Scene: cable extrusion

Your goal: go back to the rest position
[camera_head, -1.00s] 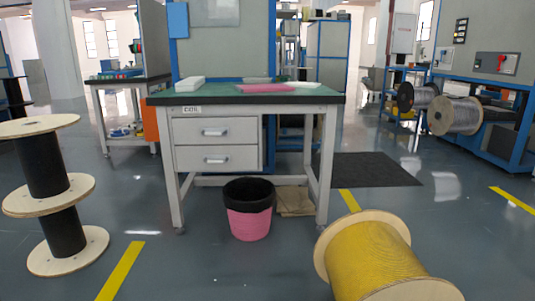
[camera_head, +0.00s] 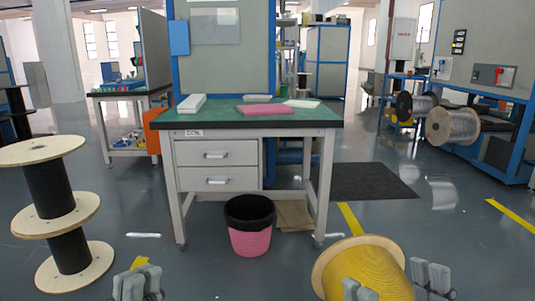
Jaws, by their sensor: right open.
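My left gripper (camera_head: 137,284) shows at the bottom edge, left of centre, over the floor. Only its grey finger parts show, close together, and the rest is cut off. No held object shows in either gripper.
A workbench (camera_head: 250,125) with a green top stands ahead, with a pink bin (camera_head: 250,238) in front. Stacked empty spools (camera_head: 72,256) stand at the left. A dark mat (camera_head: 370,181) lies to the right.

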